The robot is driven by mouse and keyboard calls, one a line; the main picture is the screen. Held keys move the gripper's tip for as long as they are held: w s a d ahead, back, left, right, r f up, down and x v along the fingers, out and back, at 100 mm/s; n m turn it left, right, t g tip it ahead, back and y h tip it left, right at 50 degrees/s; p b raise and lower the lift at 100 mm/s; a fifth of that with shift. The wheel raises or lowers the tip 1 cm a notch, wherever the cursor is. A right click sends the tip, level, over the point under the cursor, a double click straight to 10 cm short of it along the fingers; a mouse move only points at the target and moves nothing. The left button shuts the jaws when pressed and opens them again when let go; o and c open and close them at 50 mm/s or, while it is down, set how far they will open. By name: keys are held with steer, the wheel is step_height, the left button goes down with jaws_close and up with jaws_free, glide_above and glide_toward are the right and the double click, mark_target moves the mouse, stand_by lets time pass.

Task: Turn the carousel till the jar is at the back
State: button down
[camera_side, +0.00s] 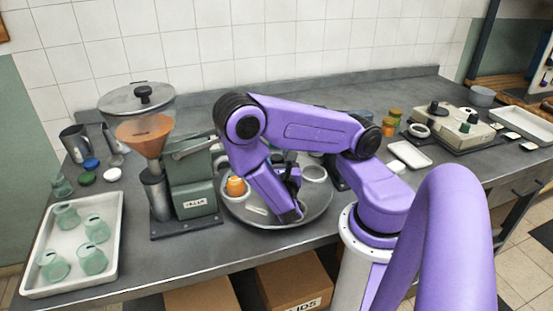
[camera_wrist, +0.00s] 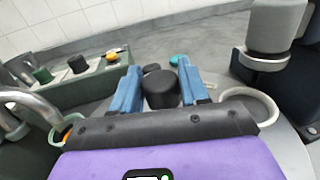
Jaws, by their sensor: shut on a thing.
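The carousel is a round grey turntable (camera_side: 319,203) on the bench, in the middle of the side view. The jar (camera_side: 236,187), with orange contents, stands at the carousel's left edge. In the wrist view a rim with orange inside it (camera_wrist: 68,133) shows at lower left, partly hidden by my gripper's body. My gripper (camera_wrist: 159,74) has its two blue fingers on either side of a black knob (camera_wrist: 160,92) and is shut on it. In the side view my gripper is over the carousel and its fingertips are mostly hidden by my arm.
A pale open ring or cup (camera_side: 314,173) stands on the carousel's right side. A green grinder (camera_side: 190,180) stands close on the left. A white tray (camera_side: 112,245) with several green jars lies further left. A small white tray (camera_side: 410,154) lies to the right.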

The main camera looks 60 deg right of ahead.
steer(key=shift+m+g+h, duration=0.4)
steer(key=shift+g, duration=0.1)
steer(key=shift+m+g+h, duration=0.9)
steer(key=shift+m+g, duration=0.7)
steer(key=shift+g, duration=0.8)
steer(key=shift+m+g, duration=1.8)
steer(key=shift+g, duration=1)
steer(key=shift+m+g, duration=0.6)
steer(key=shift+g, duration=0.3)
steer(key=c, duration=0.7)
jaws_free()
steer(key=w+a, duration=0.1)
steer(key=a, duration=0.4)
steer(key=w+a, duration=0.1)
steer(key=a, duration=0.5)
steer(key=w+a, duration=0.1)
steer(key=a, duration=0.5)
steer(key=shift+w+a, duration=0.1)
steer(key=shift+w, duration=0.2)
